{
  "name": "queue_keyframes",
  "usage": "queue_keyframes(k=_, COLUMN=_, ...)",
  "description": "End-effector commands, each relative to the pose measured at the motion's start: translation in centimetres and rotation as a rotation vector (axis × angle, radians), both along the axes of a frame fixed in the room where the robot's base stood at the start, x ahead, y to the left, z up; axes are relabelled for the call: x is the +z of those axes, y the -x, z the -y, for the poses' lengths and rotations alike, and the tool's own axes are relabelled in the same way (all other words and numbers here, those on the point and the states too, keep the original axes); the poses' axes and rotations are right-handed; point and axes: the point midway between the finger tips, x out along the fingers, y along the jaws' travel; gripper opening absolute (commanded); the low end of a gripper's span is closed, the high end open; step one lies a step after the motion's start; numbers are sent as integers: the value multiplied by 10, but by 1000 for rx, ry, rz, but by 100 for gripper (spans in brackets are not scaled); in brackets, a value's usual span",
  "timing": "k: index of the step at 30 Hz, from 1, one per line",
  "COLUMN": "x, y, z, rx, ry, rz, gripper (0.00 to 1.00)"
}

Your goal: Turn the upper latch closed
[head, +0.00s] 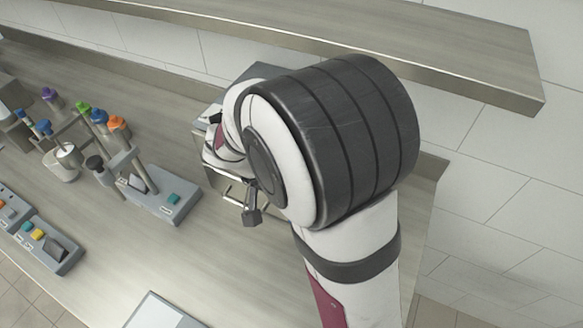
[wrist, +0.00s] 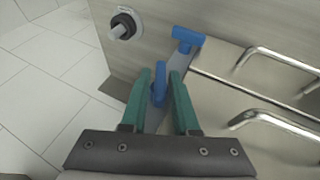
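In the wrist view, my gripper (wrist: 164,76) has two green fingers, one on each side of a blue latch handle (wrist: 159,90). The fingers stand apart, and a gap shows between the handle and the right finger. I cannot tell whether the left finger touches it. A second blue handle (wrist: 187,39) lies farther off on the same metal box front (wrist: 205,98), outside the fingers. I cannot tell for sure which handle is the upper latch. In the head view, my arm hides most of the box and both latches.
In the wrist view, two metal bar handles (wrist: 285,58) stick out on the right, and a dark round knob (wrist: 123,25) is at the upper left. In the head view, several bottles (head: 98,115) and button boxes (head: 52,248) stand left. A shelf (head: 440,40) hangs above.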

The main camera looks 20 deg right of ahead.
Motion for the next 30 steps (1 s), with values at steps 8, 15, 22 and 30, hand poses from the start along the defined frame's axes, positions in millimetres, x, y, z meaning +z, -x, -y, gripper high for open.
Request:
queue_keyframes(k=8, x=0, y=0, z=0, rx=0, ry=0, rz=0, gripper=9)
queue_keyframes(k=15, x=0, y=0, z=0, rx=1, ry=0, rz=-1, gripper=0)
queue_keyframes(k=22, x=0, y=0, z=-1, rx=1, ry=15, rz=-14, gripper=0)
queue_keyframes(k=30, x=0, y=-1, z=-2, rx=2, ry=115, rz=-115, gripper=0)
